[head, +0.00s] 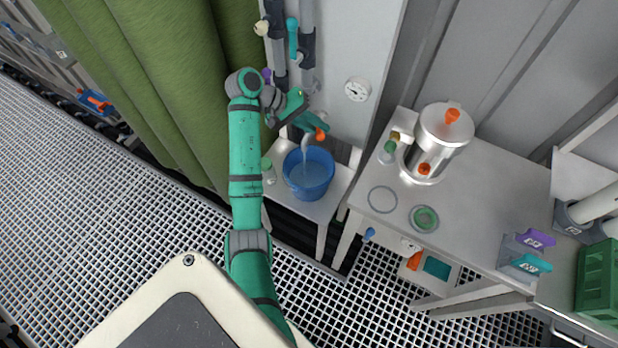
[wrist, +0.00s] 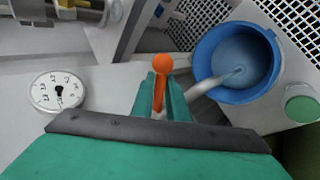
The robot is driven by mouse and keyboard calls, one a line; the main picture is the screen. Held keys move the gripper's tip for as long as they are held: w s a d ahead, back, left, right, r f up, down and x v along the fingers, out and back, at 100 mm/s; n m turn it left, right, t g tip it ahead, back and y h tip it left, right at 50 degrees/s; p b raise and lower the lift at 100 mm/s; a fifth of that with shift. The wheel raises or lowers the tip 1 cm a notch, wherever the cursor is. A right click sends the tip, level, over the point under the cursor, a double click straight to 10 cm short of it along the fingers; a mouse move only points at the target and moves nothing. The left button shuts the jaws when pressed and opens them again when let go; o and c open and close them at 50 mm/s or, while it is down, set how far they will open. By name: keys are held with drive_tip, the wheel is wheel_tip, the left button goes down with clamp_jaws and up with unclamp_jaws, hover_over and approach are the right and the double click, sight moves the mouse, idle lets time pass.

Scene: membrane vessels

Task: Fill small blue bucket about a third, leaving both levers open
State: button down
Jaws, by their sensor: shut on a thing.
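The small blue bucket (head: 326,182) stands upright on a low white stand under a pale curved spout (head: 305,141). The bucket also shows in the wrist view (wrist: 203,61), with the spout (wrist: 206,86) beside it. A stream runs from the spout into the bucket, and water covers its bottom; the exact depth is hard to tell. My gripper (wrist: 160,92) is shut on the orange-tipped lever (wrist: 161,64) by the spout; its tip shows in the head view (head: 320,134). A teal lever (head: 292,38) sits higher on the pipes, lying along them.
A round dial (head: 357,89) is on the wall panel. A green-capped bottle (head: 268,170) stands left of the bucket. The table (head: 480,215) at right holds a steel vessel (head: 436,145) and rings. Green curtains (head: 150,80) hang left of my arm.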

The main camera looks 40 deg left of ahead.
drive_tip(key=shift+w+d+r+n+t+y, duration=0.1)
drive_tip(key=shift+w+d+n+t+y, duration=0.2)
drive_tip(key=shift+w+n+y, duration=1)
drive_tip(key=shift+w+d+n+t+y, duration=0.15)
drive_tip(key=shift+w+n+t+y, duration=0.2)
drive_tip(key=shift+n+y, duration=1.85)
drive_tip(key=shift+w+d+r+n+t+y, duration=0.1)
drive_tip(key=shift+w+d+n+t+y, duration=0.2)
drive_tip(key=shift+w+n+y, duration=1.4)
drive_tip(key=c, duration=1.7)
unclamp_jaws()
drive_tip(key=shift+s+n+h, duration=0.7)
drive_tip(key=shift+s+h, duration=0.05)
drive_tip(key=shift+h, duration=0.05)
drive_tip(key=shift+c, duration=0.2)
drive_tip(key=shift+f, duration=0.1)
drive_tip(key=shift+s, duration=0.2)
drive_tip(key=v, duration=1)
drive_tip(key=shift+s+r, duration=0.2)
drive_tip(key=shift+r, duration=0.05)
